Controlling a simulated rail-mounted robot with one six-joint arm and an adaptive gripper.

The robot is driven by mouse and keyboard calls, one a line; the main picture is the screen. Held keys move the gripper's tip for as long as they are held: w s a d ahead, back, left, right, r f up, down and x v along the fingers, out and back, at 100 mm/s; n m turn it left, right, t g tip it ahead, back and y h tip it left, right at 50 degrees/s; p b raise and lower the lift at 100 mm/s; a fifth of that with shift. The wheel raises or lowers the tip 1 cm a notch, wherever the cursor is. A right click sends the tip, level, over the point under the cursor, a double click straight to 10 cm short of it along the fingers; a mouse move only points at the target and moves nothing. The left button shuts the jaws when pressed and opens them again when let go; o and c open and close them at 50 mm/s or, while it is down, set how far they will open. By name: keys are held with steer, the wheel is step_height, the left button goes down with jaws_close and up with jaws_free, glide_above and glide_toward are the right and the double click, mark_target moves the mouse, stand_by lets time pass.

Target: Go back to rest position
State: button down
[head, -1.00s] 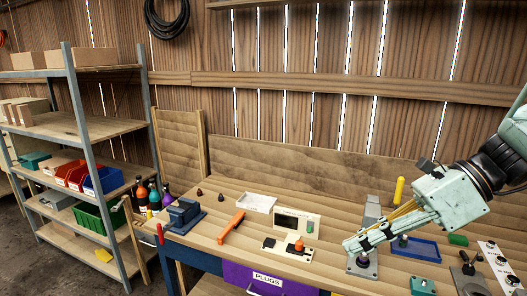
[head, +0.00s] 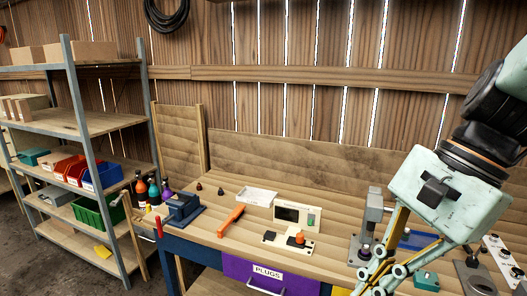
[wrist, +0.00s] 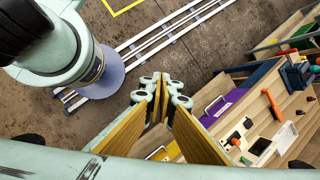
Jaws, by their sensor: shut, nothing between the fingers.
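My gripper (head: 374,284) is in the lower right of the head view, pale green with yellow finger pads. It points down and is in front of the workbench's front edge, its tips close to the bottom of the picture. In the wrist view the fingers (wrist: 163,88) come together at their tips, shut and empty. Below and beyond them show the floor and my own base.
The workbench (head: 215,210) carries a white tray (head: 257,197), an orange-handled tool (head: 231,221), a small panel with a screen (head: 297,214), and a grey press (head: 372,215). A purple PLUGS drawer (head: 240,270) is in its front. A shelf rack (head: 88,125) stands left.

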steer(key=s+d+n+t+h+b, duration=0.4)
steer(key=s+n, duration=0.4)
steer(key=n, duration=0.4)
steer(key=shift+n+h, duration=0.4)
